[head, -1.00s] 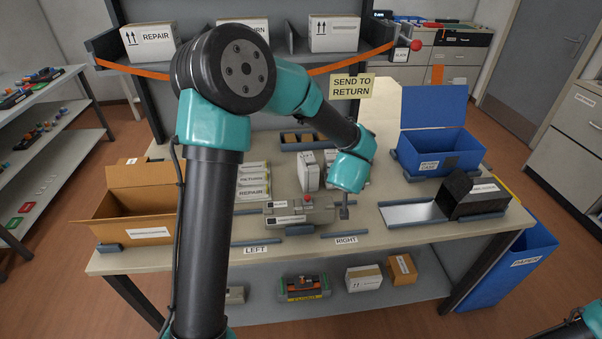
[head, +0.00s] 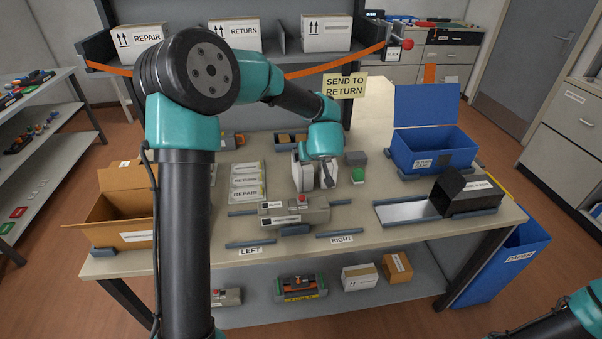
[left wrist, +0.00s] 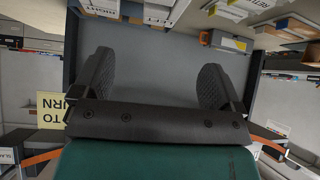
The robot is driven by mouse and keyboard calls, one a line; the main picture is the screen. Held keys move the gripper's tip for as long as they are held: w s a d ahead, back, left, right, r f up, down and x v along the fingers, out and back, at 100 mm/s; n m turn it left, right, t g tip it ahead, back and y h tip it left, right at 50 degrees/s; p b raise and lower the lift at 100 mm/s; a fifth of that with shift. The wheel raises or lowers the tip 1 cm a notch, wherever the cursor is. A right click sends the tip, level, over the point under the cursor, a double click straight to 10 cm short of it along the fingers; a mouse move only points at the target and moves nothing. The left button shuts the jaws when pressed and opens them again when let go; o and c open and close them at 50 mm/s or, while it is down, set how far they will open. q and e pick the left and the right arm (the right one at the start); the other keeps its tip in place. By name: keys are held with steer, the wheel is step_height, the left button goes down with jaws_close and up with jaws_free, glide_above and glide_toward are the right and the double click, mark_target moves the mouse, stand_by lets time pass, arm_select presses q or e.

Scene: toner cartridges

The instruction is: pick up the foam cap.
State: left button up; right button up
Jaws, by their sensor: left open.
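My left gripper (head: 327,183) is above the back middle of the bench, just in front of and right of pale upright blocks (head: 301,174). In the left wrist view my left gripper (left wrist: 155,82) has its two dark fingers wide apart with nothing between them. I cannot tell for sure which piece is the foam cap; the pale blocks are partly hidden by my gripper and wrist. The grey cartridge unit (head: 296,211) with a red knob lies in front of them. My right gripper is out of view; only part of that arm shows at the lower right.
A grey block (head: 356,158) and a green button (head: 358,176) stand right of my gripper. An open carton (head: 125,237) is at the left, a blue lidded bin (head: 437,160) and a black box (head: 466,194) at the right. A label tray (head: 247,182) lies left of centre.

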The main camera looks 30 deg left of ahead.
mark_target(305, 166)
arm_select(q)
steer(key=x, duration=0.8)
steer(key=shift+w+a+f, duration=0.1)
steer(key=shift+a+f, duration=0.05)
steer(key=shift+f, duration=0.05)
steer(key=shift+x, duration=2.6)
steer(key=c, duration=1.2)
